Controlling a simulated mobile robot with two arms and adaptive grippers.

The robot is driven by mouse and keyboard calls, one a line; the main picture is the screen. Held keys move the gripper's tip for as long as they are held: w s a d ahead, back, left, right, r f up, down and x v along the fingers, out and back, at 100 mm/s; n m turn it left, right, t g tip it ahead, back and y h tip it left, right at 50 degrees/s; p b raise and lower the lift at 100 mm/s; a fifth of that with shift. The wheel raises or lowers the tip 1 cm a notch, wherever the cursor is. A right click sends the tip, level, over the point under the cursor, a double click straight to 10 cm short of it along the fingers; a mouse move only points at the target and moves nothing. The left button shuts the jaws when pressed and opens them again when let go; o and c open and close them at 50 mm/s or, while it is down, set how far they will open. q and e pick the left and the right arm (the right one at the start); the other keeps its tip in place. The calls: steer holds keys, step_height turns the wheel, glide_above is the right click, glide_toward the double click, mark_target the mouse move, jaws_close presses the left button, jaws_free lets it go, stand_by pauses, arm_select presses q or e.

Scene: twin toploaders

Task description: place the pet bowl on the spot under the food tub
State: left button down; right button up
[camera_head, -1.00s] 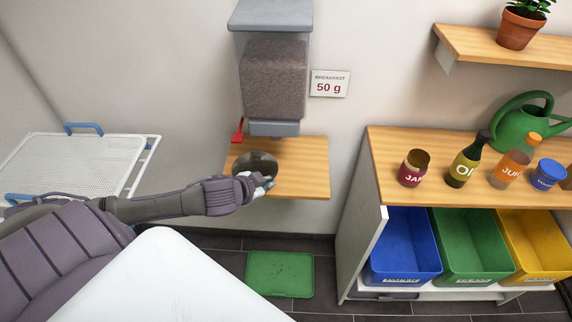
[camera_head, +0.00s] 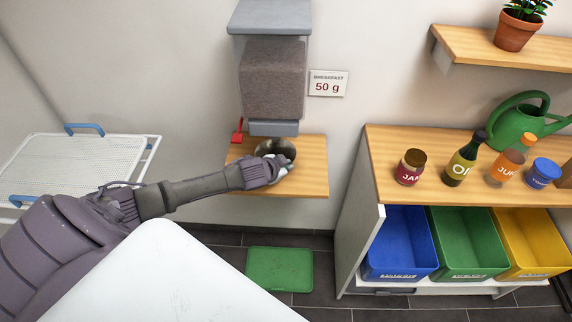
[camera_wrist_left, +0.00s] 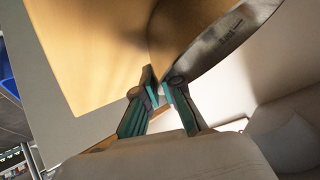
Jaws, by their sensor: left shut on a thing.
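The pet bowl (camera_head: 268,147) is a round metal bowl over the small wooden shelf, just below the spout of the food tub. The food tub (camera_head: 273,75) is a clear dispenser on the wall, full of brown kibble, with a grey lid and grey base. My left gripper (camera_head: 284,162) is shut on the bowl's near right rim; the left wrist view shows its fingers (camera_wrist_left: 162,95) pinching the metal rim (camera_wrist_left: 222,42). The hand hides part of the bowl, and I cannot tell whether it rests on the shelf. My right gripper is not in view.
The wooden shelf (camera_head: 312,175) has bare room to the right. A red lever (camera_head: 238,132) hangs left of the tub's base. A green mat (camera_head: 279,270) lies on the floor below. A counter (camera_head: 382,150) with jars and bottles stands right, above coloured bins (camera_head: 400,243).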

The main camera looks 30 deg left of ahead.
arm_select(q)
steer(key=c, duration=1.3)
jaws_free()
steer(key=shift+r, duration=0.1)
steer(key=v, duration=1.2)
